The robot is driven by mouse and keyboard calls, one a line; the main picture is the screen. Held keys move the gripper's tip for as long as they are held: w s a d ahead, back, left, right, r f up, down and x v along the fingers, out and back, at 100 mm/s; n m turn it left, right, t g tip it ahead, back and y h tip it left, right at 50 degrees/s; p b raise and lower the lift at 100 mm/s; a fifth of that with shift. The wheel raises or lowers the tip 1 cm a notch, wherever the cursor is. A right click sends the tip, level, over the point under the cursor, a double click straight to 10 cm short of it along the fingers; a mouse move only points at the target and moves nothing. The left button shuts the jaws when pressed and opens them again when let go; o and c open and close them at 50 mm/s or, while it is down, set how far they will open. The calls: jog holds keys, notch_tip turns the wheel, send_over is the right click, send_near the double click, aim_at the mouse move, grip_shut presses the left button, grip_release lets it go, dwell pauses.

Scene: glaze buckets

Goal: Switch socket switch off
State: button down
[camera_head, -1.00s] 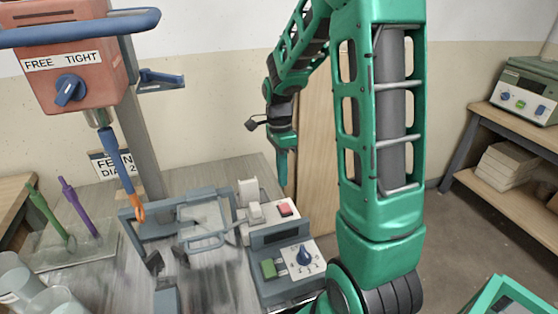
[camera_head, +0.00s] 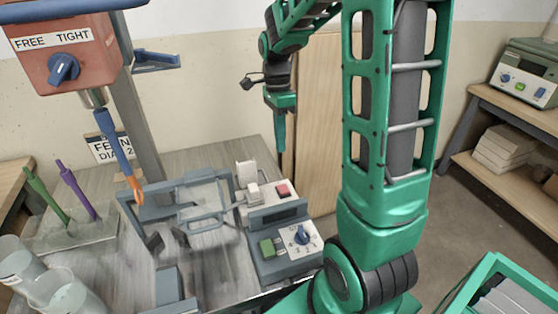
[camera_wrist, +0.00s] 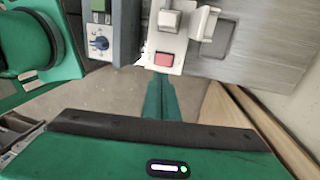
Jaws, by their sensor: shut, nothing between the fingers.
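The socket unit is a white plate (camera_head: 258,206) on the bench, with a red rocker switch (camera_head: 283,190) at its right end and a pale plug-like block (camera_head: 254,192) beside the switch. In the wrist view, the red switch (camera_wrist: 163,60) lies just beyond the fingertips, and the white plate (camera_wrist: 167,45) shows around it. I cannot tell which way the rocker is tipped. My green gripper (camera_head: 280,150) points down above the switch, apparently apart from it. Its fingers are shut and empty; they also show in the wrist view (camera_wrist: 160,95).
A grey control box (camera_head: 285,240) with a green button and blue knob stands in front of the socket. A grey metal frame (camera_head: 180,200) is to the left. A red box (camera_head: 62,55) with a blue knob hangs upper left. A wooden panel (camera_head: 318,130) stands behind.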

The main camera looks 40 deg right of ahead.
aim_at(283, 190)
jog(key=f, duration=0.4)
jog(key=s+f, duration=0.1)
jog(key=f, duration=0.4)
jog(key=s+f, duration=0.1)
jog(key=f, duration=0.4)
jog(key=shift+s+a, duration=0.2)
jog(key=shift+a, duration=0.15)
